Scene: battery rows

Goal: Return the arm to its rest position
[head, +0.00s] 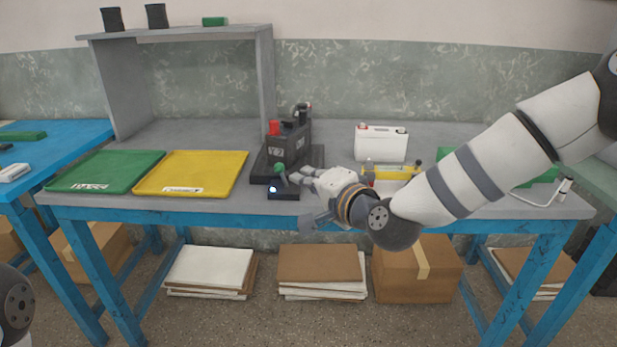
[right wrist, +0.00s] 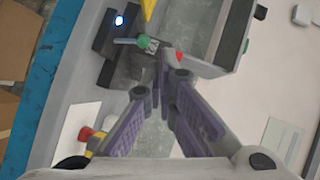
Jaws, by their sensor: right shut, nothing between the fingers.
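My right gripper (head: 302,178) is at the front middle of the grey bench, with my right arm reaching in from the right. Its fingers are shut and empty; in the right wrist view the purple-grey fingers (right wrist: 172,82) come together at their tips. The tips are close to a green-knobbed lever (head: 279,169) on a small black box (head: 284,192) with a lit blue-white lamp. The lever (right wrist: 130,41) also shows just beyond the tips in the right wrist view; contact cannot be told. A dark battery unit (head: 288,143) with a red cap stands behind. My left gripper is out of view.
A green tray (head: 108,168) and a yellow tray (head: 200,170) lie empty at the left. A white container (head: 381,142) and a yellow device (head: 392,173) stand near my right forearm. A grey shelf (head: 200,33) rises at the back left.

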